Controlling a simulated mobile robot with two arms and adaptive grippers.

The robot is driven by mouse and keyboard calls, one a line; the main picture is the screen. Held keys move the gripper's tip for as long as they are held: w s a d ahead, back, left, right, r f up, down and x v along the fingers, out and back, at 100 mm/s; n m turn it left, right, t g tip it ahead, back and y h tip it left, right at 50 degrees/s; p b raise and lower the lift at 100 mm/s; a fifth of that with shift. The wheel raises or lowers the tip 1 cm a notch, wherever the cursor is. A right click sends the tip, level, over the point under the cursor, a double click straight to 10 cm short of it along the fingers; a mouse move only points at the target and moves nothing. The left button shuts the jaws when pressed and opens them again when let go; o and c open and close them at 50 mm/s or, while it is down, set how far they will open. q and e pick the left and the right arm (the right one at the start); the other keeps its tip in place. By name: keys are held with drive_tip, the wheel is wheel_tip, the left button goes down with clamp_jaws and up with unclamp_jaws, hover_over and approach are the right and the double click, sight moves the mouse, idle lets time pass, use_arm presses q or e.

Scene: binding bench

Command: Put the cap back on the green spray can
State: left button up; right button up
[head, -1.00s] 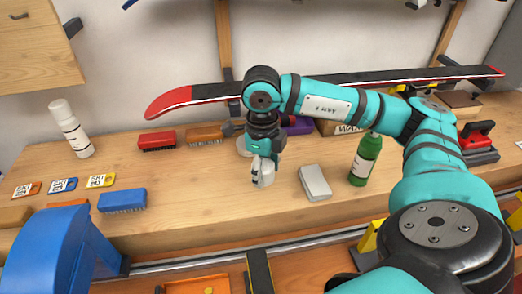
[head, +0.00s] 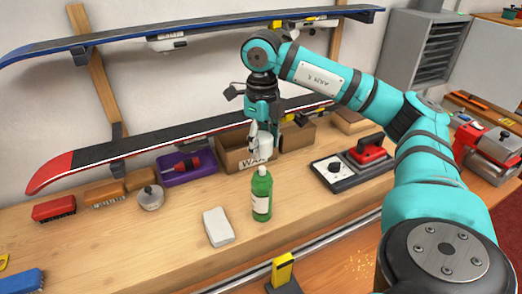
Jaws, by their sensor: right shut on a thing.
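The green spray can (head: 262,195) stands upright on the bench, with a pale label on its side. My right gripper (head: 263,133) points down directly above the can, shut on the white cap (head: 265,150). The cap is upright and in line with the can's top. Its lower edge is very close to the top, and I cannot tell whether they touch. My left gripper is not in view.
A white block (head: 218,226) lies left of the can on the wooden bench (head: 170,245). A cardboard WAX box (head: 236,158) stands behind. A black device with a red handle (head: 366,150) is to the right. A red-tipped ski (head: 150,143) hangs behind.

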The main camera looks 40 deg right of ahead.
sight(263, 168)
drive_tip(key=shift+d+r, duration=0.15)
drive_tip(key=shift+f+b, duration=0.75)
drive_tip(key=shift+f, duration=0.1)
drive_tip(key=shift+f+b, duration=1.1)
drive_tip(key=shift+f, duration=0.4)
drive_tip(key=shift+f+b, duration=1.5)
drive_tip(key=shift+f, duration=0.5)
idle(2.1)
drive_tip(key=o, duration=1.3)
drive_tip(key=shift+c, duration=0.2)
